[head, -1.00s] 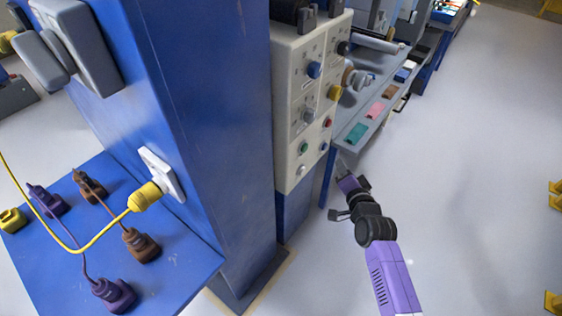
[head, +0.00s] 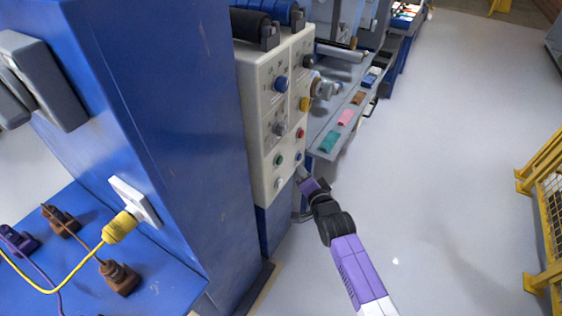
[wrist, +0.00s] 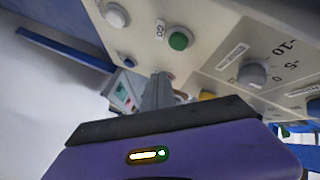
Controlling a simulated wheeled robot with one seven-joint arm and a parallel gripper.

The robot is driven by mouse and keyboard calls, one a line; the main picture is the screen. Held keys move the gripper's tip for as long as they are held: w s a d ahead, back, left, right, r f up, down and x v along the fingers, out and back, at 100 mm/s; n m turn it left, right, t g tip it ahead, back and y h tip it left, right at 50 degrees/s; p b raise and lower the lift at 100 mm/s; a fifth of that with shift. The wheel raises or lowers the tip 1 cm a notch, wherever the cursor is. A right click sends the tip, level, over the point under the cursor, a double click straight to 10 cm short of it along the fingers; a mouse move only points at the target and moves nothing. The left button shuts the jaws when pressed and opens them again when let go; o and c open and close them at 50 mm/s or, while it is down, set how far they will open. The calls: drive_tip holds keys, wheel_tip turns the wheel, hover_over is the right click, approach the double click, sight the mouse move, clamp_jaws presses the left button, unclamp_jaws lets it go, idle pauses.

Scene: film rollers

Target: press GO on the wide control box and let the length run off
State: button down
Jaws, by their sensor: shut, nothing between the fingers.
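The cream control box (head: 262,95) stands against the blue column, with knobs and buttons on its face. A green button (head: 278,160) sits low on it, above a white button (head: 278,183). In the wrist view the green button (wrist: 180,40) has a GO label beside it, and the white button (wrist: 117,15) is at upper left. My gripper (head: 302,174) is shut and empty, just off the box's lower right side. In the wrist view its closed fingers (wrist: 158,88) point toward the panel below the green button; I cannot tell whether they touch the box.
A grey shelf (head: 322,154) with coloured pads runs back beyond the box. A blue table (head: 165,290) with plugs and cords is at lower left. A yellow guard rail (head: 540,215) stands at right. The floor between is clear.

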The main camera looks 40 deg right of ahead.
sight(280, 161)
drive_tip(key=shift+w+a+b, duration=0.2)
drive_tip(key=shift+w+b, duration=0.3)
drive_tip(key=shift+w, duration=0.15)
drive_tip(key=shift+w+a+b, duration=0.25)
drive_tip(key=shift+w+b, duration=0.3)
drive_tip(key=shift+w, duration=0.15)
drive_tip(key=shift+w+a+b, duration=0.2)
drive_tip(key=shift+w+b, duration=0.3)
drive_tip(key=shift+w, duration=0.15)
drive_tip(key=shift+w+b, duration=0.1)
drive_tip(key=shift+b, duration=0.2)
idle(0.4)
drive_tip(key=shift+w+a+b, duration=0.15)
drive_tip(key=shift+w+b, duration=0.1)
drive_tip(key=shift+b, duration=0.05)
drive_tip(key=shift+w+a+b, duration=0.15)
drive_tip(key=shift+w+b, duration=0.3)
drive_tip(key=shift+b, duration=0.05)
idle(1.0)
drive_tip(key=shift+s, duration=0.1)
drive_tip(key=shift+s+d+p, duration=0.25)
drive_tip(key=shift+s+p, duration=0.35)
drive_tip(key=shift+s, duration=0.1)
